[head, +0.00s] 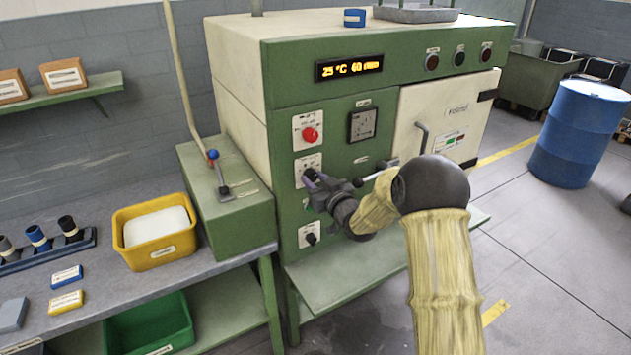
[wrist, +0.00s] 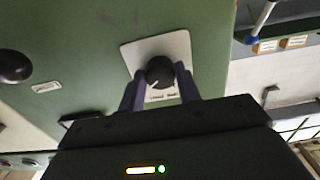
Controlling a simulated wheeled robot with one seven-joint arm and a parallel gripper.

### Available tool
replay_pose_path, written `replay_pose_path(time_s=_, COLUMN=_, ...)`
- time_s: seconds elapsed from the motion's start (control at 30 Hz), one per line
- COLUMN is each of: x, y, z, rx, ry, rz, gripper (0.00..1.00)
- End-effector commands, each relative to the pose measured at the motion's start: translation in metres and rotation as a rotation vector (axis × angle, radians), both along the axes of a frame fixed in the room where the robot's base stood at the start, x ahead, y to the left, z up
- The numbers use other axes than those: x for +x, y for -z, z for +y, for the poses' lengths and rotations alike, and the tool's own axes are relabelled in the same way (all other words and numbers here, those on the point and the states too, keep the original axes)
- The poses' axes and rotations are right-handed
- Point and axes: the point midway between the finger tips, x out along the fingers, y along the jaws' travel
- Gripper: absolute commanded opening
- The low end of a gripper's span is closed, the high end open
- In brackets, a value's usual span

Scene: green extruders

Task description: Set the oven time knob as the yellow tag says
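The green oven (head: 390,95) stands in the middle of the head view, its display (head: 348,67) reading 25 °C and 60 min. On its front are a red knob (head: 310,135), a middle plate (head: 303,162) and a lower black knob (head: 311,239). My gripper (head: 312,182) is at the middle plate. In the wrist view, its purple fingers flank a black knob (wrist: 160,70) with a white mark toward its lower left; I cannot tell whether they touch it. A yellow label block (head: 67,302) lies on the bench, its text too small to read.
A lever box (head: 225,190) stands just left of the oven, and a black-knobbed lever (head: 372,176) sticks out beside my arm. A yellow bin (head: 155,230) and a blue block (head: 66,276) are on the bench. A blue drum (head: 580,130) stands at right; the floor before it is clear.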

Motion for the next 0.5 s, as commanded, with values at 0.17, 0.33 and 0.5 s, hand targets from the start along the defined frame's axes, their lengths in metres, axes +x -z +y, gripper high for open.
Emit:
replay_pose_path(time_s=0.17, x=-0.0002, y=0.0008, z=0.0001, rx=-0.007, ry=-0.001, rz=-0.005, gripper=0.1)
replay_pose_path(time_s=0.33, x=-0.0002, y=0.0024, z=-0.0001, rx=-0.036, ry=0.0, rz=-0.025, gripper=0.1)
replay_pose_path(time_s=0.5, x=-0.0001, y=0.0046, z=-0.0002, rx=-0.1, ry=0.0, rz=-0.069, gripper=0.1)
